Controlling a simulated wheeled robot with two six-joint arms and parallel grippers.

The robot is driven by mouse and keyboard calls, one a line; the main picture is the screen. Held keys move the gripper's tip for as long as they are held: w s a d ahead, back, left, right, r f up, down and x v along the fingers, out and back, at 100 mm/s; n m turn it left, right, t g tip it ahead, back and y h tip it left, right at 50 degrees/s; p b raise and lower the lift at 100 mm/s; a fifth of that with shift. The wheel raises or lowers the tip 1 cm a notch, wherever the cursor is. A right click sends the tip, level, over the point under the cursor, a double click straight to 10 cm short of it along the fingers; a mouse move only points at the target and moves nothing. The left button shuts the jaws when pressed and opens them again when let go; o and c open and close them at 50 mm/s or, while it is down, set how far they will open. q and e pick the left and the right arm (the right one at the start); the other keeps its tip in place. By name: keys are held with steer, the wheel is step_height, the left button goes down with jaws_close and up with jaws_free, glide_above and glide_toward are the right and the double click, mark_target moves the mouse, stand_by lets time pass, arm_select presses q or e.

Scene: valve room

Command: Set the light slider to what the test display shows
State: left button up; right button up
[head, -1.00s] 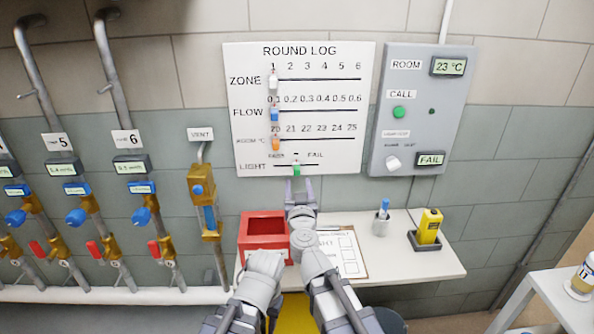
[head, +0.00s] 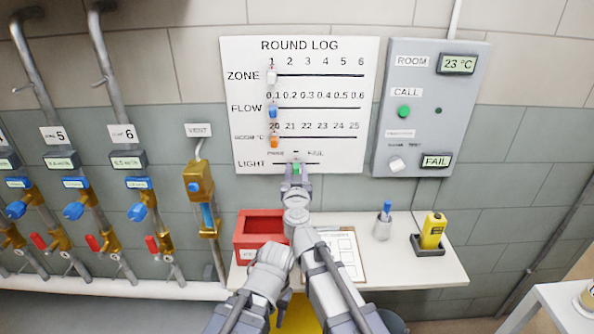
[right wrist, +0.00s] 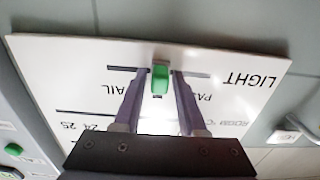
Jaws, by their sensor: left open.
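The green light slider (head: 296,168) sits around the middle of the LIGHT slot, between the PASS and FAIL labels, on the white round log board (head: 345,150). In the right wrist view the green slider knob (right wrist: 160,79) stands between the fingers of my right gripper (right wrist: 160,82), with a small gap on each side. My right gripper (head: 297,180) is open at the slider in the head view. The test display (head: 436,161) reads FAIL. My left gripper (head: 270,264) is low, in front of the red box, and open; its fingertips are hard to make out.
The orange room slider (head: 274,141) is just above left. Pipes with valves fill the left wall.

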jaws_close()
steer(key=shift+d, duration=0.1)
stand_by(1.0)
